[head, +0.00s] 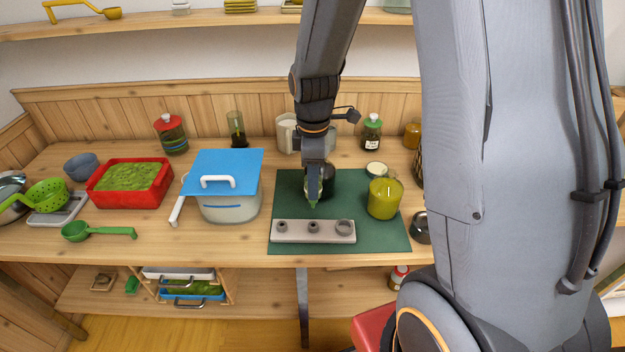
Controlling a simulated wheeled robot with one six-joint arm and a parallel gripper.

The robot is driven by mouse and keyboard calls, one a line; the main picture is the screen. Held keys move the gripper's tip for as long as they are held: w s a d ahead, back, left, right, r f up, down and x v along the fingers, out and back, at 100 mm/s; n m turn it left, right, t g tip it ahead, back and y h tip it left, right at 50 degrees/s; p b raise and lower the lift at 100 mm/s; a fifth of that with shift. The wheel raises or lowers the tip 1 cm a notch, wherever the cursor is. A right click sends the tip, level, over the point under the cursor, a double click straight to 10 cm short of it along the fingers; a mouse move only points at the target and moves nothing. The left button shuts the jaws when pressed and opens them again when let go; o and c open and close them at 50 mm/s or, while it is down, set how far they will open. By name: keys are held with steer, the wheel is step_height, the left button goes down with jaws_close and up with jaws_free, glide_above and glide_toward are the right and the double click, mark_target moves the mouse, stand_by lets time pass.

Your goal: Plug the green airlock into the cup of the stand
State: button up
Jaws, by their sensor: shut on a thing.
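My gripper (314,192) points down over the dark green mat (388,240), just behind the stand. It is shut on the green airlock (313,204), of which only a small green part shows below the fingers. The stand (298,238) is a pale grey bar near the mat's front edge with three round dark cups in a row; the right cup (344,228) is the widest. The airlock appears above and behind the middle cup (313,227), apart from it. The gripper hides most of the airlock.
A yellow-green jar (383,201) stands right of my gripper, with a pale round lid (376,169) behind it. A dark round thing (329,181) is partly hidden behind my gripper. A white pot with a blue lid (228,165) stands left of the mat. A metal cup (420,228) stands right.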

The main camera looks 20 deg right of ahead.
mark_target(313, 206)
steer(key=shift+r, duration=0.15)
steer(key=shift+f+b, duration=1.3)
steer(key=shift+f, duration=1.8)
steer(key=shift+f+b, duration=0.65)
steer(key=shift+f, duration=0.85)
steer(key=o, duration=1.5)
steer(key=shift+r, duration=0.35)
steer(key=shift+r+p, duration=0.3)
steer(key=shift+p, duration=0.25)
steer(key=shift+r+p, duration=1.35)
steer(key=shift+r, duration=0.3)
